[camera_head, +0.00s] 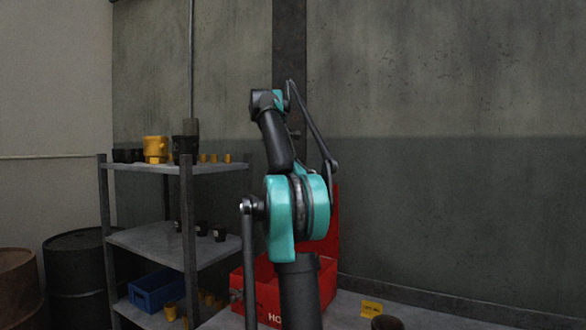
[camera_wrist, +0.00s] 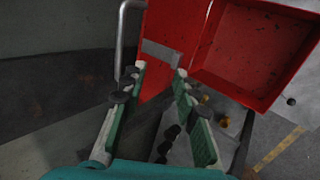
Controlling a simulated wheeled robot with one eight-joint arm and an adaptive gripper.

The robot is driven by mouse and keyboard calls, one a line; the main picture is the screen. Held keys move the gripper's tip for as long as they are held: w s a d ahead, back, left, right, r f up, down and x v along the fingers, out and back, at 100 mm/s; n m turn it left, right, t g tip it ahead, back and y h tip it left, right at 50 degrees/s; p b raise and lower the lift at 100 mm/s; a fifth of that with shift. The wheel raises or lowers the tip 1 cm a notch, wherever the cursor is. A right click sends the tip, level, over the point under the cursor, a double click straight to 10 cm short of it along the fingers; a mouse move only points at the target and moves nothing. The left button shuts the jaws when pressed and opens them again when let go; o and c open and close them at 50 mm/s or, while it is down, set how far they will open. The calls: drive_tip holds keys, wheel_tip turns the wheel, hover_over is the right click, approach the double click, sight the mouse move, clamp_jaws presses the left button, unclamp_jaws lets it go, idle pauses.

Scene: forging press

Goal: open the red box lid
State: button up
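The red box (camera_head: 255,290) stands low in the head view, partly hidden behind my arm, with white lettering on its front. A red panel, apparently its lid (camera_head: 333,215), stands upright at the back of the box. In the wrist view, a hollow red part (camera_wrist: 260,45) fills the upper right and a red panel (camera_wrist: 180,25) with a grey plate lies left of it; I cannot tell which is the lid. My gripper (camera_wrist: 159,72) is open, its fingertips near the panel's lower edge. Contact is unclear. The gripper is hidden in the head view.
A grey shelf unit (camera_head: 145,240) at left holds yellow and black containers and a blue bin (camera_head: 155,290). A metal bar (camera_wrist: 122,35) shows left of the red panel.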

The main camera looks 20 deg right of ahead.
drive_tip(key=shift+s+a, duration=0.6)
drive_tip(key=shift+a, duration=0.2)
drive_tip(key=shift+s+a, duration=0.55)
drive_tip(key=shift+a, duration=0.25)
